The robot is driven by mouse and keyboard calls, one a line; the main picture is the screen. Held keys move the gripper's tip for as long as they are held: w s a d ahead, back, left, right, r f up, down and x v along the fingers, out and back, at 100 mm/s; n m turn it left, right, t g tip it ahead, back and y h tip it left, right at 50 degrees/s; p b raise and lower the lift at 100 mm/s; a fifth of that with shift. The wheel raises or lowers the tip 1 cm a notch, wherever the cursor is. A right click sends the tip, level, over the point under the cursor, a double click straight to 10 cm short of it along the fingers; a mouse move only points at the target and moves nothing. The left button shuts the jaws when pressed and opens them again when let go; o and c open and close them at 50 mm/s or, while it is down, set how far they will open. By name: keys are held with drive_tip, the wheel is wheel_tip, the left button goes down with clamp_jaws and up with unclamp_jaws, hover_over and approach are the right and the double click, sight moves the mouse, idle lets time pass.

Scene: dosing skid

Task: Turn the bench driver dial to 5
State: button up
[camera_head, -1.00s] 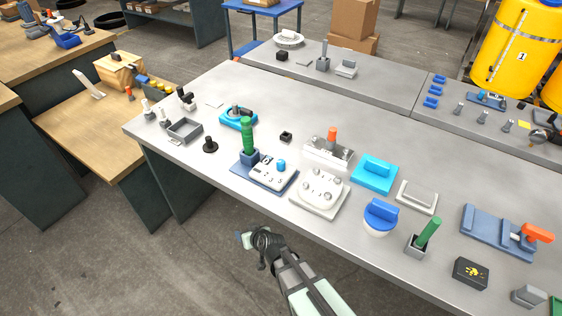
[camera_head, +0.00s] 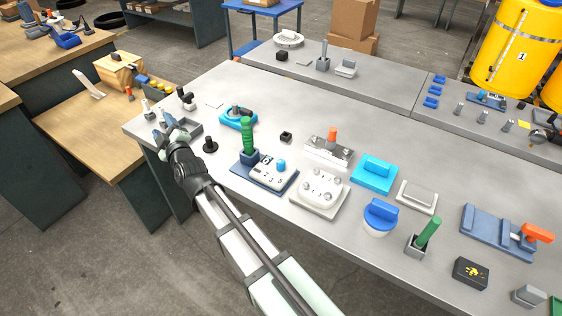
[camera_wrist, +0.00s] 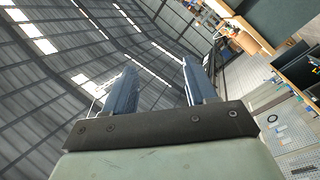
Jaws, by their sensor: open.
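No dial in view bears a label or number I can read, so I cannot tell for certain which is the bench driver dial. One possible match is the small blue knob (camera_head: 281,164) on a white panel (camera_head: 268,178) with dark markings, mid-bench in the head view. My gripper (camera_head: 164,128) is at the left end of the bench, near the grey tray, well left of that knob. In the wrist view my gripper (camera_wrist: 158,66) has its two fingers apart with nothing between them. That view shows mostly roof, and no dial can be made out.
A green upright handle (camera_head: 247,137) stands just behind the white panel. A black knob (camera_head: 210,145) and a grey tray (camera_head: 185,131) are near my gripper. A white box with several knobs (camera_head: 320,191) stands right of the panel. Floor in front of the bench is clear.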

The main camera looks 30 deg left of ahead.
drive_tip(key=w+d+r+n+t+h, duration=0.15)
drive_tip(key=w+r+n, duration=0.25)
drive_tip(key=w, duration=0.9)
drive_tip(key=w+r+n+t, duration=0.2)
drive_tip(key=w+r+n, duration=0.15)
drive_tip(key=w, duration=0.95)
drive_tip(key=w+d+r+m+t+h, duration=0.1)
drive_tip(key=w+d+r+h, duration=0.15)
drive_tip(key=w, duration=0.45)
drive_tip(key=w+d+r+t+h, duration=0.1)
drive_tip(key=w+d+t, duration=0.1)
drive_tip(key=w+d, duration=0.3)
drive_tip(key=w+d+r+m+t+h, duration=0.1)
drive_tip(key=w+d+r+h, duration=0.15)
drive_tip(key=w, duration=0.55)
drive_tip(key=d+f+m+h, duration=0.3)
drive_tip(key=d+m+h, duration=0.1)
drive_tip(key=d+m, duration=0.25)
drive_tip(key=m+g+h, duration=0.6)
drive_tip(key=m+g, duration=0.9)
drive_tip(key=m, duration=0.6)
hover_over(281, 161)
wheel_tip(281, 161, down, 11)
wheel_tip(281, 161, down, 13)
drive_tip(key=shift+r, duration=0.1)
